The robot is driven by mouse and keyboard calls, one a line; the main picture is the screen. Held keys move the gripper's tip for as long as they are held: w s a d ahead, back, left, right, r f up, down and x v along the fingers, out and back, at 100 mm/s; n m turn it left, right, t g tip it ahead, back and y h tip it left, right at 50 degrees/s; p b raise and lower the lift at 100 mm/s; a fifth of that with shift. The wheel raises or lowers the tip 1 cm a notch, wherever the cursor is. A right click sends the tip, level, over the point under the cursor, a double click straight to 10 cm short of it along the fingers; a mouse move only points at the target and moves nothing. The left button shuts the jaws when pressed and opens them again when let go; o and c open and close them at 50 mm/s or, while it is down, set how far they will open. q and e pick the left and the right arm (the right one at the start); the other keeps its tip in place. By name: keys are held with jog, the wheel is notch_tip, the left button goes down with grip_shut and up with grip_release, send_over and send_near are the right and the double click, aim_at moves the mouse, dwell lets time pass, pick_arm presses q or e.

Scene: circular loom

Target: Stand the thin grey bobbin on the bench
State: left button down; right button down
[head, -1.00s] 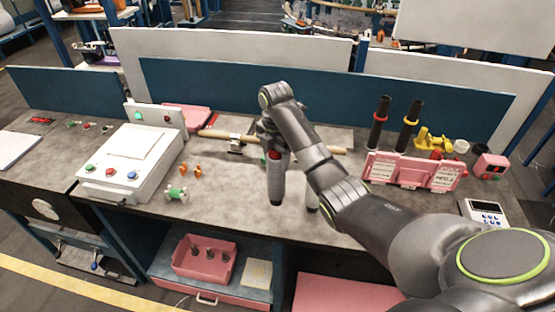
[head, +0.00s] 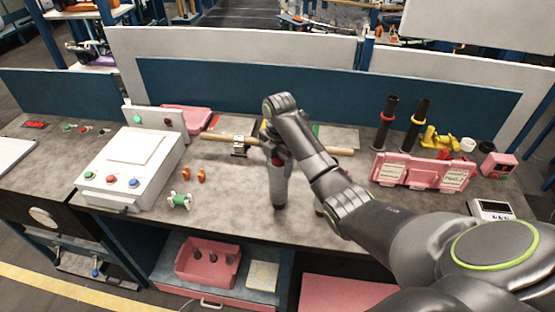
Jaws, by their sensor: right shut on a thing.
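My right arm reaches across the bench (head: 235,218) from the right. Its gripper (head: 279,188) points down over the middle of the bench and is shut on a grey thing that I take to be the thin grey bobbin. Fingers and bobbin blend into one dark, upright grey shape, so the bobbin's outline is unclear. I cannot tell whether its lower end touches the bench top. A small pale grey piece shows beside my forearm, mostly hidden by it. My left gripper is not in view.
A white button box (head: 130,168) stands at left, with a green-and-white spool (head: 179,201) and two orange pieces near it. A wooden bar lies behind my gripper. A pink rack (head: 425,172) is at right. Below, a pink tray (head: 208,265) holds several grey pegs.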

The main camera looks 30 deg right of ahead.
jog(key=shift+s+d+r, duration=0.15)
jog(key=shift+s, duration=0.15)
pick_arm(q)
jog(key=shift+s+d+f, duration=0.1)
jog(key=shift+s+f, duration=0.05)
pick_arm(e)
jog(key=shift+w+f, duration=0.15)
jog(key=shift+f, duration=0.35)
jog(key=c, duration=0.5)
grip_release()
